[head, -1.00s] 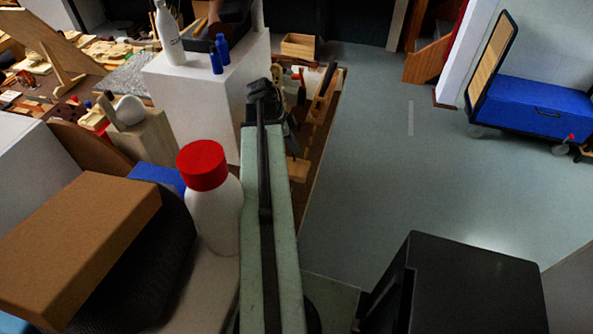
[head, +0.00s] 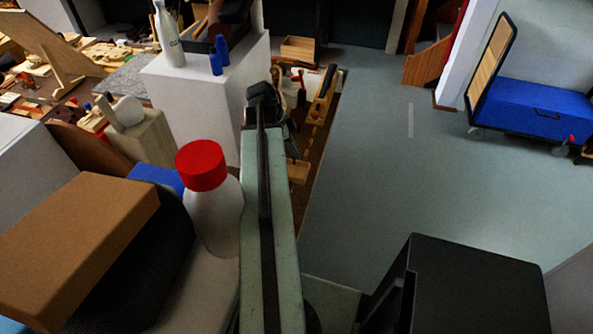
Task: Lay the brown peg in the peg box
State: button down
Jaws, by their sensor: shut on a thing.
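I cannot make out the brown peg for sure in the head view. A dark open box (head: 203,47) stands on the white block at the upper middle; I cannot tell whether it is the peg box. A slim brownish shape (head: 214,13) shows at this box, cut by the top edge of the picture, and I cannot tell what it is. My green arm post rises through the middle of the picture and hides part of the bench. I cannot make out my gripper's fingers.
A white bottle (head: 168,32) and blue bottles (head: 216,62) stand on the white block (head: 195,105). A red-capped bottle (head: 213,205) and a brown carton (head: 80,240) are close at the left. A blue trolley (head: 535,105) stands far right. Floor (head: 400,190) is clear.

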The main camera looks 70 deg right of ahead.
jog(key=shift+f+b, duration=2.25)
jog(key=shift+f, duration=0.1)
dwell(0.6)
jog(key=c, duration=1.5)
grip_release()
jog(key=shift+o, duration=0.2)
jog(key=shift+r, duration=0.15)
jog(key=p+v, duration=0.7)
jog(key=shift+w+r, duration=0.15)
jog(key=shift+r, duration=0.1)
jog(key=shift+a, duration=0.1)
